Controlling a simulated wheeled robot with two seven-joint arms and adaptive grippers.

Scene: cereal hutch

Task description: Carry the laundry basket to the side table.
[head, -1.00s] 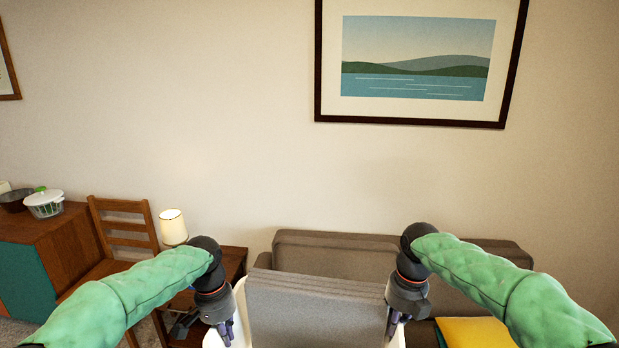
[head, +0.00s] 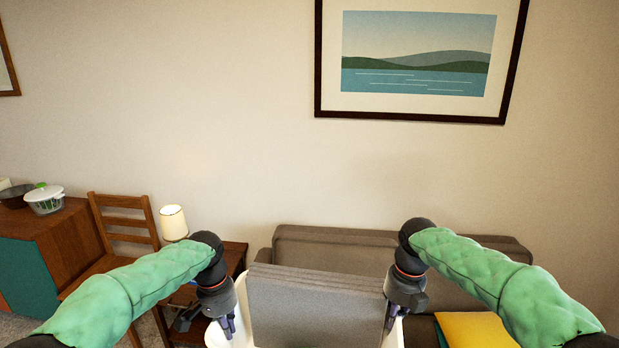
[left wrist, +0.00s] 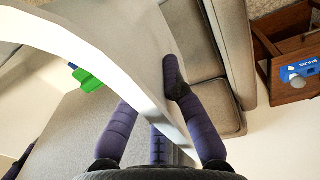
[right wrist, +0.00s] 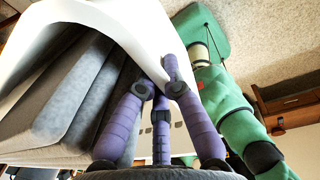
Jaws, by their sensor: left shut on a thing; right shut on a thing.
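The white laundry basket (head: 241,312) is at the bottom centre of the head view, with a grey folded stack (head: 315,310) standing in it. My left gripper (head: 228,328) is shut on its left rim, which also shows in the left wrist view (left wrist: 120,50). My right gripper (head: 391,322) is shut on its right rim, seen in the right wrist view (right wrist: 130,25). The basket's lower part is out of the head view. The wooden side table (head: 236,257) stands beyond my left gripper, with a lit lamp (head: 173,222) at its back; my left arm hides part of it.
A grey sofa (head: 345,245) stands behind the basket, with a yellow cushion (head: 475,330) at right. A wooden chair (head: 125,225) and a cabinet (head: 65,240) with a white pot (head: 44,200) are at left. A blue item (left wrist: 297,76) shows in the left wrist view.

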